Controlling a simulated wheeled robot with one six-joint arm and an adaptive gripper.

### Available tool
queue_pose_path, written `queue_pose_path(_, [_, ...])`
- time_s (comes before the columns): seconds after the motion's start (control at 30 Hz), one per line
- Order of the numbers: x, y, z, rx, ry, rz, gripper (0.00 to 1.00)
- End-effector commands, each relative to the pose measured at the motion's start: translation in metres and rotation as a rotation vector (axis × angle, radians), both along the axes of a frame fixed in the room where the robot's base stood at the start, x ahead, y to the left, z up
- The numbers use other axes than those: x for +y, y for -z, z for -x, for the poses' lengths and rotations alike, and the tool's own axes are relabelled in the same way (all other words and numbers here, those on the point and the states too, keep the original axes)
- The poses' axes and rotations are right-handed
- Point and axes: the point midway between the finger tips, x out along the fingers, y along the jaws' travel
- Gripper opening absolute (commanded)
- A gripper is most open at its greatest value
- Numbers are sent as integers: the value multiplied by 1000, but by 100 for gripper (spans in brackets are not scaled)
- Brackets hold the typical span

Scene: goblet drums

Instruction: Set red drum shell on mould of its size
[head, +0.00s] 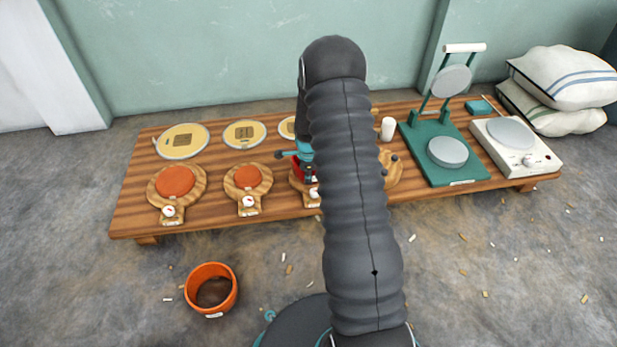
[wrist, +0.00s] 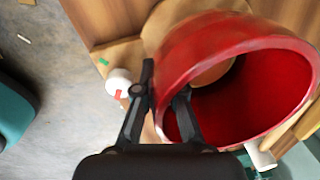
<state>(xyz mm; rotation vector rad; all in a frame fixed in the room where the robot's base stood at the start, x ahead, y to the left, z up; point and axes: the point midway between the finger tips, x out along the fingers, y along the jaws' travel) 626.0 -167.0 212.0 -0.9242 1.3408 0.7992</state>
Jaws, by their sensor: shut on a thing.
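The red drum shell (wrist: 230,40) is a wide open ring that fills the right of the wrist view. My gripper (wrist: 165,82) is shut on its wall, one finger outside and one inside the rim. In the head view only a sliver of the red shell (head: 299,168) shows beside my arm, over the third wooden mould (head: 296,184) from the left. I cannot tell whether the shell touches that mould. Two moulds with orange round pads stand to the left, a larger one (head: 156,195) and a smaller one (head: 232,190). Another round wooden piece (head: 396,172) is partly hidden right of my arm.
An orange shell (head: 210,269) stands on the floor before the low table (head: 128,215). Yellow discs (head: 183,140) lie along the table's back. A white cup (head: 388,128), green press (head: 430,165) and white scale (head: 535,157) stand at right. Pillows (head: 565,80) lie beyond.

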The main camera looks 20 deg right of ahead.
Motion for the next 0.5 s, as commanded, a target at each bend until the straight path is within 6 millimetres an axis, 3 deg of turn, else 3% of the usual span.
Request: queue_pose_path(0.5, [0,4,0,0,0,0,0])
